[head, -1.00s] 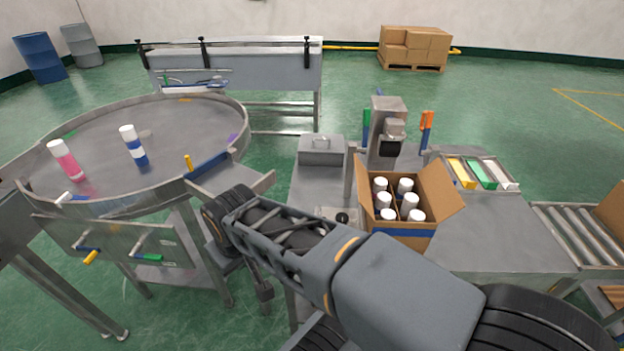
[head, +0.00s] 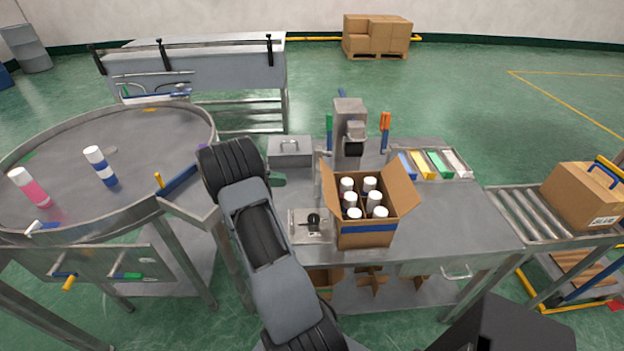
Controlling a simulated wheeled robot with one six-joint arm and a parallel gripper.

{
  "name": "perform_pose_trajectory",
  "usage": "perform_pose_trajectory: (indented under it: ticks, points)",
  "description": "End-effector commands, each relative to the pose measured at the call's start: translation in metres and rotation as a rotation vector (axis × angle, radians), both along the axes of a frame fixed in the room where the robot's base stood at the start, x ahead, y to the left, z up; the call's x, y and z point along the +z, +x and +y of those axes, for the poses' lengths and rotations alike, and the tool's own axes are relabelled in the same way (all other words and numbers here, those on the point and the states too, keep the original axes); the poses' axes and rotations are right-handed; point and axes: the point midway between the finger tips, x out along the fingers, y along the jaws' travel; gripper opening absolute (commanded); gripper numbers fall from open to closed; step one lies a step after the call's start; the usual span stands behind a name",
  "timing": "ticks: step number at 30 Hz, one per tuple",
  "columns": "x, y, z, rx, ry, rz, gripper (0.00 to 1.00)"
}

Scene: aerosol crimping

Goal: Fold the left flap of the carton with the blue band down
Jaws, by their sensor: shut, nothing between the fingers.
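The open carton with the blue band (head: 352,230) stands on the steel table. Several white-capped cans (head: 350,200) stand inside it. Its left flap (head: 327,190) stands up along the left side. Its right flap (head: 402,188) is open and leans outward to the right. My gripper (head: 279,180) is mostly hidden behind my wrist; a small dark part shows left of the carton, apart from it. It is shut and holds nothing visible.
A crimping machine (head: 350,135) stands behind the carton, with a lidded steel box (head: 290,150) to its left. Coloured strips lie in a tray (head: 470,172) behind right. A closed carton (head: 588,195) sits on the roller conveyor (head: 520,212). The round table (head: 110,140) is left.

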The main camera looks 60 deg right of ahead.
Motion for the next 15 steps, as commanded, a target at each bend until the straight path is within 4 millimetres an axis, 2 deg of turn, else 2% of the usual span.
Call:
perform_pose_trajectory:
  ticks: [5,15]
  points:
    - [-0.003,-0.009,-0.015,-0.006,-0.008,0.053,0.0]
    - [-0.012,-0.052,-0.046,-0.006,-0.007,0.056,0.0]
